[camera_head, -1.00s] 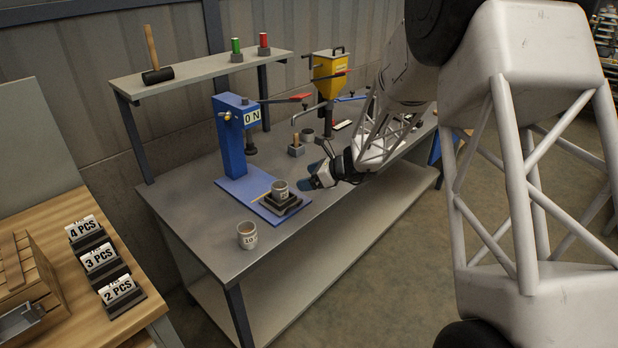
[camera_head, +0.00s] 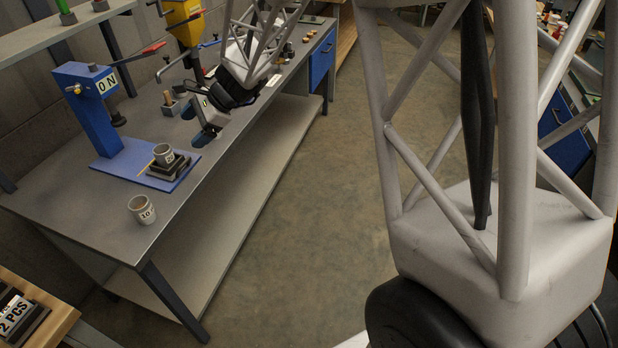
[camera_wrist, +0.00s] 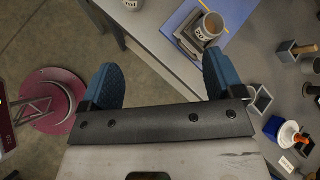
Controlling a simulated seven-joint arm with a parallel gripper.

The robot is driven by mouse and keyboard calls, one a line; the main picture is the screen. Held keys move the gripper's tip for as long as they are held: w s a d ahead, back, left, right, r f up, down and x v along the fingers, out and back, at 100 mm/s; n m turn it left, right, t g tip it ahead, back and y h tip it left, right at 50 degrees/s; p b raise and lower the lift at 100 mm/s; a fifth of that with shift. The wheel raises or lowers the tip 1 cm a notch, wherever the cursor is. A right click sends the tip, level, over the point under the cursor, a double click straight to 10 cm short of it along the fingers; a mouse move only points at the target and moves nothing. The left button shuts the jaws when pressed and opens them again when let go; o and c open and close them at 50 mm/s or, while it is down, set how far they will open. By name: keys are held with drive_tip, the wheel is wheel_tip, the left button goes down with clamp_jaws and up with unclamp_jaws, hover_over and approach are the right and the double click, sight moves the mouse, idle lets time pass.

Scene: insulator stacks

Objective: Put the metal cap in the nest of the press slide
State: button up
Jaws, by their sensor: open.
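The blue press (camera_head: 93,108) stands on a blue base plate (camera_head: 113,164). Its dark slide block (camera_head: 171,167) carries a grey cup-shaped piece (camera_head: 165,153) with a number label; both also show in the wrist view, the block (camera_wrist: 184,37) under the cup (camera_wrist: 208,27). A second grey cup (camera_head: 142,208), labelled 10, stands on the table near its front edge, and part of it shows in the wrist view (camera_wrist: 133,4). I cannot tell which cup is the metal cap. My gripper (camera_head: 196,124) is open and empty, above the table's front edge, right of the slide.
A yellow press (camera_head: 183,20) stands farther back. A wooden-handled block (camera_head: 170,104) and small grey square holders (camera_wrist: 262,101) lie beyond my gripper. The bench's front edge and open floor (camera_head: 300,200) are below. The tabletop (camera_head: 75,215) left of the labelled cup is clear.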

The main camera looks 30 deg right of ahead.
drive_tip(key=s+d+r+n+h, duration=0.3)
drive_tip(key=s+d+n, duration=0.1)
drive_tip(key=s, duration=0.8)
drive_tip(key=s+d+r+n+h, duration=0.3)
drive_tip(key=s+d+n, duration=0.2)
drive_tip(key=s, duration=0.8)
drive_tip(key=s+d+r+n+h, duration=0.3)
drive_tip(key=s+n, duration=0.3)
drive_tip(key=s, duration=0.6)
drive_tip(key=shift+s+d+n+h, duration=0.15)
drive_tip(key=shift+d+n+h, duration=0.2)
drive_tip(key=shift+d, duration=0.45)
